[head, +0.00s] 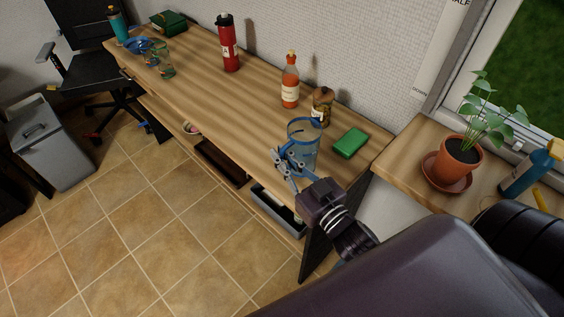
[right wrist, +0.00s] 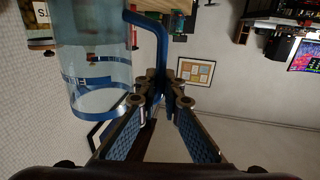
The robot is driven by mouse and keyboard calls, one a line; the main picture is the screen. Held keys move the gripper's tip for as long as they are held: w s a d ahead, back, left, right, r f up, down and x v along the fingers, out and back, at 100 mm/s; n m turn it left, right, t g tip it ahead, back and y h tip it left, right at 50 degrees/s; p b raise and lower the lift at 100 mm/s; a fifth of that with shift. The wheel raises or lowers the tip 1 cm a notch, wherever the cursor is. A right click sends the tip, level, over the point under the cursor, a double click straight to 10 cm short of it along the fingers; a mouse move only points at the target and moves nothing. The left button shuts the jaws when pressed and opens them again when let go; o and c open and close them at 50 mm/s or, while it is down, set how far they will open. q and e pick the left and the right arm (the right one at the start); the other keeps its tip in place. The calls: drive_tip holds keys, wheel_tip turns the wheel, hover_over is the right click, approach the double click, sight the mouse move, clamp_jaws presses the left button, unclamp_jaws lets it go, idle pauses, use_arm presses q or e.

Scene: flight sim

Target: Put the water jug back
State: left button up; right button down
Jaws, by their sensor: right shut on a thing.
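The water jug (head: 304,148) is clear with a blue rim and handle, and it is near the right end of the wooden desk (head: 235,100). My right gripper (head: 286,163) reaches it from the front and is shut on its handle. In the right wrist view the clear jug body (right wrist: 95,55) fills the upper left, and the blue handle (right wrist: 160,40) runs down between the fingertips (right wrist: 160,88). I cannot tell whether the jug's base touches the desk. My left gripper is not in view.
Beside the jug are a green box (head: 350,143), a brown-lidded jar (head: 321,106) and a sauce bottle (head: 290,82). A red flask (head: 228,45) and drinking glasses (head: 166,66) stand farther left. A potted plant (head: 457,160) is on the sill to the right. The desk's middle is clear.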

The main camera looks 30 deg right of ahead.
drive_tip(key=shift+f, duration=1)
drive_tip(key=c, duration=2.1)
unclamp_jaws()
drive_tip(key=shift+f, duration=0.15)
drive_tip(key=shift+s, duration=0.1)
drive_tip(key=shift+s+d+b, duration=0.25)
drive_tip(key=shift+s+b, duration=0.1)
drive_tip(key=shift+s, duration=1.6)
drive_tip(key=shift+s+d+b, duration=0.25)
drive_tip(key=shift+s+b, duration=0.1)
drive_tip(key=shift+s, duration=1.6)
drive_tip(key=shift+s+d+b, duration=0.25)
drive_tip(key=shift+s+b, duration=0.1)
drive_tip(key=shift+s, duration=1.6)
